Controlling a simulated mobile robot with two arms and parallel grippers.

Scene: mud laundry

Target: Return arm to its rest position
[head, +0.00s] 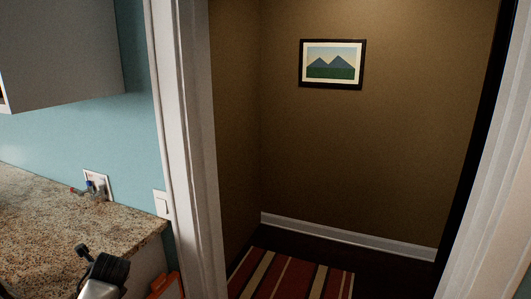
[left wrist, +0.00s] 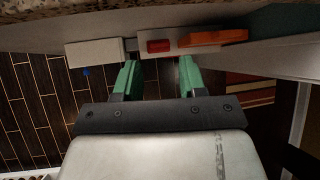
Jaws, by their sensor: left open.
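My left gripper (left wrist: 159,74) shows in the left wrist view with its two green fingers spread apart and nothing between them. It hangs above dark floor, just short of some white surfaces. In the head view, a black and silver part of my arm (head: 104,272) shows at the lower left, in front of the granite counter; the fingers cannot be made out there. My right arm and gripper are not seen.
A white door frame (head: 190,150) leads to a brown-walled space with a striped rug (head: 290,278). The left wrist view shows a red block (left wrist: 158,46) and an orange object (left wrist: 212,37).

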